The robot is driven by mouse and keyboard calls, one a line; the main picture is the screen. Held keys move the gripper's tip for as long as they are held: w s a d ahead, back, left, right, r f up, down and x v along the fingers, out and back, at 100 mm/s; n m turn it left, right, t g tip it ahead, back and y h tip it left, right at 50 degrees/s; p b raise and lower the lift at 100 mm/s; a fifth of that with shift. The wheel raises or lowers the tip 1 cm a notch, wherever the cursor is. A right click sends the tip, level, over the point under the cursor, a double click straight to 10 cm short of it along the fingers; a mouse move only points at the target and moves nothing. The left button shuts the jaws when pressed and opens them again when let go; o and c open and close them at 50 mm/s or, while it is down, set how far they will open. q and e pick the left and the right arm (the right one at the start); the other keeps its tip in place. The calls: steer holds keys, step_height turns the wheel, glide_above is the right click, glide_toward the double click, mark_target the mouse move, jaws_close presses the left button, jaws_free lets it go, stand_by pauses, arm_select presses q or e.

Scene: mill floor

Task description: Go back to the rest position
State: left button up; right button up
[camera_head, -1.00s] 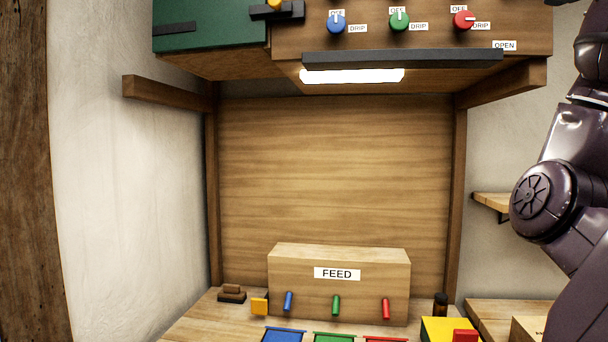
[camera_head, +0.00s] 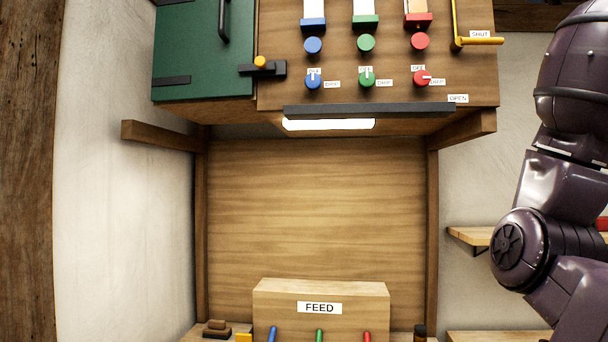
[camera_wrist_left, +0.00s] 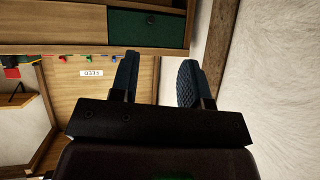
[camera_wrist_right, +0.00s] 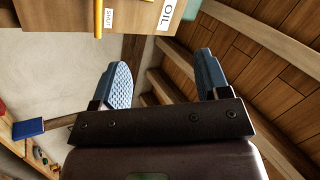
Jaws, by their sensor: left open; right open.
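My left gripper (camera_wrist_left: 158,85) shows in the left wrist view, open with nothing between its blue-grey fingers. Behind it are the wooden cabinet and a white wall. My right gripper (camera_wrist_right: 160,82) shows in the right wrist view, also open and empty, with a white wall and timber beams behind it. In the head view my right arm stands bent along the right edge, with its gripper out of the picture. My left arm does not show in the head view.
The upper cabinet (camera_head: 272,92) has a green door (camera_head: 190,50), coloured knobs and a yellow handle (camera_head: 480,41). Below stands the FEED box (camera_head: 320,290) with coloured levers. A shelf (camera_head: 468,235) is at the right. A blue-ended bar (camera_wrist_right: 28,129) lies left of my right gripper.

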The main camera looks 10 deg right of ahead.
steer(key=w+a+f+n+t, duration=0.1)
steer(key=w+a+f+n, duration=0.35)
steer(key=w+f, duration=0.45)
steer(key=w+a+f+n, duration=0.45)
steer(key=w+f, duration=0.25)
steer(key=f, duration=0.4)
steer(key=w+a+f+n+g+y, duration=0.1)
steer(key=w+f+n, duration=0.15)
steer(key=f, duration=1.35)
steer(key=w+a+f+n+g+y, duration=0.15)
steer(key=f+n, duration=0.25)
steer(key=f, duration=1.1)
steer(key=s+a+f+g, duration=0.15)
steer(key=s+f, duration=0.45)
steer(key=f, duration=0.9)
steer(key=s+f+g, duration=0.3)
steer(key=s+f, duration=0.3)
steer(key=f, duration=0.9)
steer(key=s+f+m+g+h, duration=0.2)
steer(key=s+f+g, duration=0.4)
steer(key=s+f, duration=1.5)
steer(key=s+m, duration=0.1)
steer(key=s, duration=0.2)
steer(key=shift+d+f, duration=0.35)
steer(key=shift+f, duration=0.05)
